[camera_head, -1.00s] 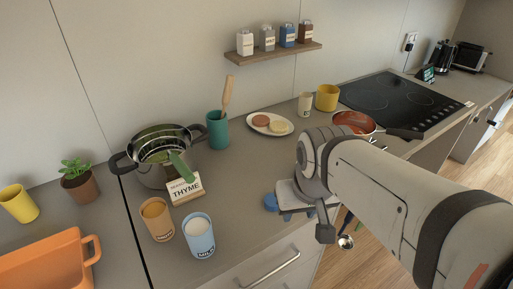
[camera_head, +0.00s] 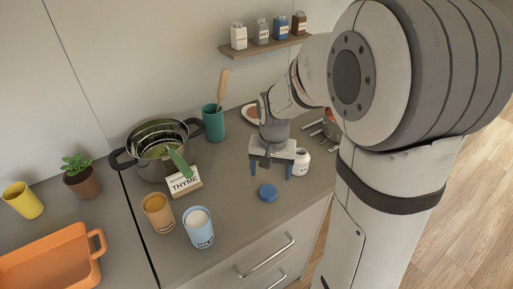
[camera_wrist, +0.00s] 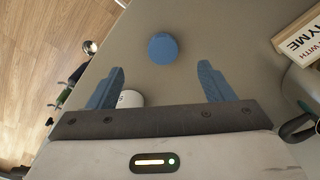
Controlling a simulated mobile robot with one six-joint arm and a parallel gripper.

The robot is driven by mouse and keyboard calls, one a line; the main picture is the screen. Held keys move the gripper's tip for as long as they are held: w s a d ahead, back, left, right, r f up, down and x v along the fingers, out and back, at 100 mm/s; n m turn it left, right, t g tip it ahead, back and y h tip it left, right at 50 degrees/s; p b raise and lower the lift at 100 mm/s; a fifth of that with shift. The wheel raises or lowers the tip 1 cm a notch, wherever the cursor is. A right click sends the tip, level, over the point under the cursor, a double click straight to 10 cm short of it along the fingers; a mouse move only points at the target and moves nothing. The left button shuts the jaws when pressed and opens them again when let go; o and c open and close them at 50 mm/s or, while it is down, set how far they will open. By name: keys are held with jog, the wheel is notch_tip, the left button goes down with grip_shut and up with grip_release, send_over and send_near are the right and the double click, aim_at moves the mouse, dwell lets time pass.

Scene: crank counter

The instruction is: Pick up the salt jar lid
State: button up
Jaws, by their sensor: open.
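The blue round salt jar lid (camera_head: 267,192) lies flat on the counter near its front edge. In the wrist view the lid (camera_wrist: 162,47) sits beyond the fingertips, roughly midway between them and apart from both. My gripper (camera_head: 271,171) is open and empty, with its blue fingers (camera_wrist: 161,72) apart. In the head view it is just behind the lid; its exact height above the counter is unclear. A white open jar (camera_head: 302,161) stands right of my gripper, and in the wrist view the jar (camera_wrist: 131,99) is partly hidden behind the left finger.
The pot (camera_head: 150,172) and green utensil holder (camera_head: 213,124) are farther back. The counter immediately around the lid is clear.

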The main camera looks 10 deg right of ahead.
aim_at(268, 190)
jog(key=shift+m+g, duration=0.3)
jog(key=shift+m, duration=0.3)
jog(key=w+f, duration=0.3)
jog(key=shift+w+a+f+p, duration=0.1)
jog(key=shift+f+p, duration=0.05)
jog(key=shift+p, duration=0.25)
jog(key=shift+w+f, duration=0.1)
jog(key=shift+f, duration=0.2)
jog(key=f, duration=0.2)
jog(key=f+p, duration=0.1)
jog(key=f, duration=0.2)
jog(key=f+p, duration=0.1)
jog(key=f, duration=0.1)
jog(key=shift+s+d+f, duration=0.25)
jog(key=shift+s, duration=0.05)
jog(key=c, duration=1)
